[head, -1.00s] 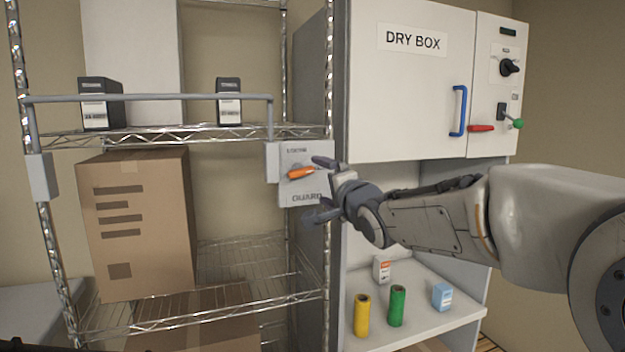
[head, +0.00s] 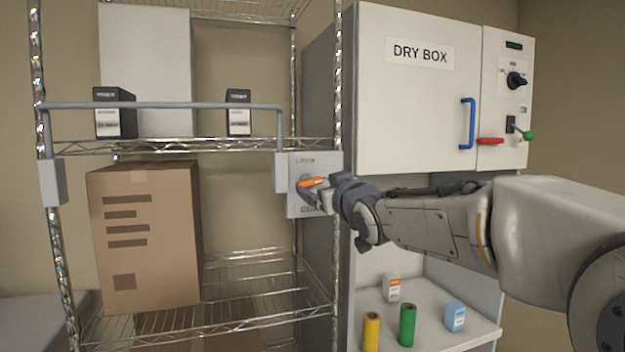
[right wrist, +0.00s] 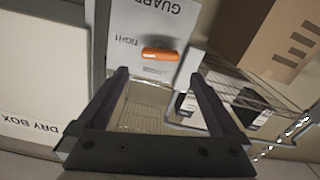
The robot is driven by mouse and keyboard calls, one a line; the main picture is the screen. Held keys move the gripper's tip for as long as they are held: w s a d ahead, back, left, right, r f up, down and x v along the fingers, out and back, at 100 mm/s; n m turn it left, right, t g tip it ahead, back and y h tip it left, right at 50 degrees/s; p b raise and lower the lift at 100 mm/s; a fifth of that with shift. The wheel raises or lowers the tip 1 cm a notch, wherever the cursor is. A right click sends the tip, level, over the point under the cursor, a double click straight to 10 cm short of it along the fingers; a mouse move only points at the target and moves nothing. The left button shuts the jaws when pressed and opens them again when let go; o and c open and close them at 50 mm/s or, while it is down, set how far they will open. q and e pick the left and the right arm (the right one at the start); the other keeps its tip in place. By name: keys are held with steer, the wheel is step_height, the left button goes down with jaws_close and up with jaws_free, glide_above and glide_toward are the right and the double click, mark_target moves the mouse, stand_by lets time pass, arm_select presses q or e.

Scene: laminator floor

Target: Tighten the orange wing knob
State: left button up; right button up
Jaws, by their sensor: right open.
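The orange wing knob (head: 312,182) sits on a grey plate (head: 298,208) fixed at the right end of the guard bar on the wire shelf. In the head view its wing slants slightly, right end higher. My right gripper (head: 318,195) is close to the knob, its fingers partly covering the plate. In the right wrist view the knob (right wrist: 158,54) appears beyond and between the open fingers (right wrist: 165,85), with nothing held. The plate there reads "GUARD" and "TIGHT", upside down. Whether a finger touches the knob cannot be told. My left gripper is not in view.
The grey guard bar (head: 160,106) crosses the shelf front before two dark boxes (head: 115,112). A large cardboard box (head: 146,238) stands below. The dry box cabinet (head: 410,120) is at right, with yellow (head: 371,331) and green (head: 407,325) rolls on its lower ledge.

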mark_target(312, 180)
steer(key=p+x, duration=0.2)
steer(key=x, duration=0.4)
steer(key=shift+r, duration=0.1)
steer(key=shift+w+a+p, duration=0.15)
steer(key=shift+w+p, duration=0.2)
steer(key=shift+w, duration=0.1)
steer(key=c, duration=1.2)
steer(key=shift+m, duration=1.2)
steer(key=o, duration=1.2)
